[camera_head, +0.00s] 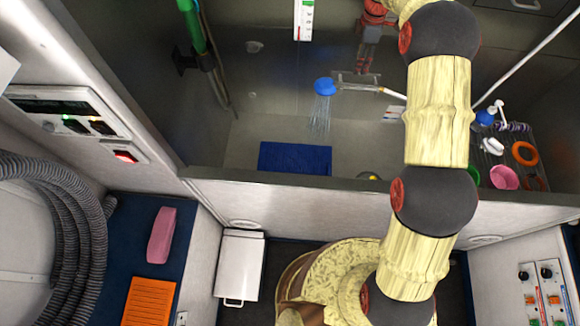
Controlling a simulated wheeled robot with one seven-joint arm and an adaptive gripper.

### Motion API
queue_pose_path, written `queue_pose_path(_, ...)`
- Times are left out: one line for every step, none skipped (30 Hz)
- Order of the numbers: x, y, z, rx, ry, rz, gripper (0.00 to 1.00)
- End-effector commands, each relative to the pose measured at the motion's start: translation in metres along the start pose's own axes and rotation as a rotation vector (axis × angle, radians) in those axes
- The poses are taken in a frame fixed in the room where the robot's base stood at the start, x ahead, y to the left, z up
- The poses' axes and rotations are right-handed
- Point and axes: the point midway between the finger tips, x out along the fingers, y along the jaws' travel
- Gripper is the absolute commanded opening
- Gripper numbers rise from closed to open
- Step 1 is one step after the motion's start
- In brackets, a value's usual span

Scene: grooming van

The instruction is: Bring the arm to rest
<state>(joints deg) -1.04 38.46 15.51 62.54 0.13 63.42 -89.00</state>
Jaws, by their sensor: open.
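My arm, with pale yellow links and dark joints, rises from the bottom centre to the top of the head view. It bends left at the top edge, where part of it is cut off. My gripper (366,62) shows small and grey below a red wrist part, pointing down over the grey tub (240,130). It is open, and I see nothing held in it. Its fingertips are small and hard to make out. It is above and right of the blue shower head (325,87), apart from it as far as I can tell.
Water sprays from the shower head. A blue mat (295,158) lies in the tub. A rack (530,155) with bottles and rings is at right. A grey hose (60,235), pink block (161,235) and orange slab (150,301) are at left; a white bin (239,264) stands below the tub.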

Motion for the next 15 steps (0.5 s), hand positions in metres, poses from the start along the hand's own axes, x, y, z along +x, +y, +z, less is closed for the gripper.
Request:
queue_pose_path(-0.0031, -0.0001, 0.0, 0.0, 0.0, 0.0, 0.41)
queue_pose_path(-0.0044, -0.0001, 0.0, 0.0, 0.0, 0.0, 0.41)
queue_pose_path(-0.0055, -0.0001, 0.0, 0.0, 0.0, 0.0, 0.41)
queue_pose_path(-0.0061, -0.0001, 0.0, 0.0, 0.0, 0.0, 0.41)
queue_pose_path(-0.0064, -0.0001, 0.0, 0.0, 0.0, 0.0, 0.41)
queue_pose_path(-0.0066, -0.0001, 0.0, 0.0, 0.0, 0.0, 0.41)
queue_pose_path(-0.0066, -0.0001, 0.0, 0.0, 0.0, 0.0, 0.41)
queue_pose_path(-0.0066, 0.0, 0.0, 0.0, 0.0, 0.0, 0.41)
queue_pose_path(-0.0065, 0.0, 0.0, 0.0, 0.0, 0.0, 0.41)
queue_pose_path(-0.0066, 0.0, 0.0, 0.0, 0.0, 0.0, 0.41)
queue_pose_path(-0.0065, 0.0, 0.0, 0.0, 0.0, 0.0, 0.41)
queue_pose_path(-0.0065, 0.0, 0.0, 0.0, 0.0, 0.0, 0.41)
queue_pose_path(-0.0065, 0.0, 0.0, 0.0, 0.0, 0.0, 0.41)
queue_pose_path(-0.0065, 0.0, 0.0, 0.0, 0.0, 0.0, 0.41)
queue_pose_path(-0.0065, 0.0, 0.0, 0.0, 0.0, 0.0, 0.41)
